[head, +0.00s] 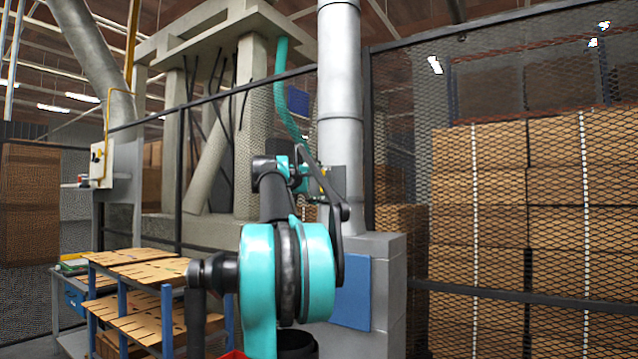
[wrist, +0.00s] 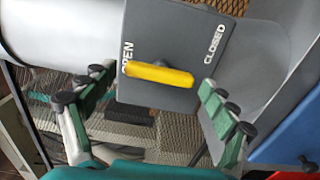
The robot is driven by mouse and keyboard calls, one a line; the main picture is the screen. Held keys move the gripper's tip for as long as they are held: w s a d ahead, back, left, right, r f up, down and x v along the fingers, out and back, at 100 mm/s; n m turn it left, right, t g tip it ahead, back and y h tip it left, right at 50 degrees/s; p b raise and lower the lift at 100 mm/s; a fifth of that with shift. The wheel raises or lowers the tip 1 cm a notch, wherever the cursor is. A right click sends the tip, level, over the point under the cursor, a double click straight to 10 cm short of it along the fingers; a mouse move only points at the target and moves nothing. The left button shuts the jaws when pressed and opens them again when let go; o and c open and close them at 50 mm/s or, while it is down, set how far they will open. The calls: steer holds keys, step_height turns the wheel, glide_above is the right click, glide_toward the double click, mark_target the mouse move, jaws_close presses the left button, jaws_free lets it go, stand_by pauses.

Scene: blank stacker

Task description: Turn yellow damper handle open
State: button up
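The yellow damper handle (wrist: 158,74) lies roughly level across a grey plate (wrist: 185,35) in the wrist view. The plate bears OPEN at the left and CLOSED at the right. My gripper (wrist: 158,82) is open, with one finger to each side of the handle's ends and visible gaps between. Whether the fingertips reach the handle's depth is unclear. In the head view, the grey plate (head: 337,181) shows on the duct, mostly behind my arm, with only a speck of yellow visible.
The round metal duct (head: 340,80) rises from a grey box with a blue panel (head: 355,292). A mesh fence (head: 400,90) stands behind, with stacked cartons (head: 480,200) beyond it. A blue-legged rack (head: 166,315) with flat cardboard stands at the left.

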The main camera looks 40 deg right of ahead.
steer(key=shift+a, duration=0.1)
steer(key=v, duration=1.1)
steer(key=shift+s+a, duration=0.2)
steer(key=shift+a, duration=0.15)
steer(key=s+a+f+m+g+y, duration=0.1)
steer(key=a+f+y, duration=0.25)
steer(key=f, duration=0.95)
steer(key=s+a+f+m+y, duration=0.15)
steer(key=a+f, duration=0.25)
steer(key=f, duration=0.9)
steer(key=s+a+f+m+g+y, duration=0.1)
steer(key=s+a+f+y, duration=0.15)
steer(key=f, duration=1.05)
steer(key=s+a+f+y, duration=0.3)
steer(key=s+a+f, duration=0.3)
steer(key=f, duration=0.4)
steer(key=s+a+f+y, duration=0.3)
steer(key=s+a+f, duration=0.3)
steer(key=a+f, duration=0.2)
steer(key=s+a+f+m+y, duration=0.1)
steer(key=s+a+f+y, duration=0.2)
steer(key=f, duration=0.9)
steer(key=s+a, duration=0.3)
steer(key=a, duration=0.1)
steer(key=shift+s+a+g, duration=0.15)
steer(key=shift+s+g, duration=0.15)
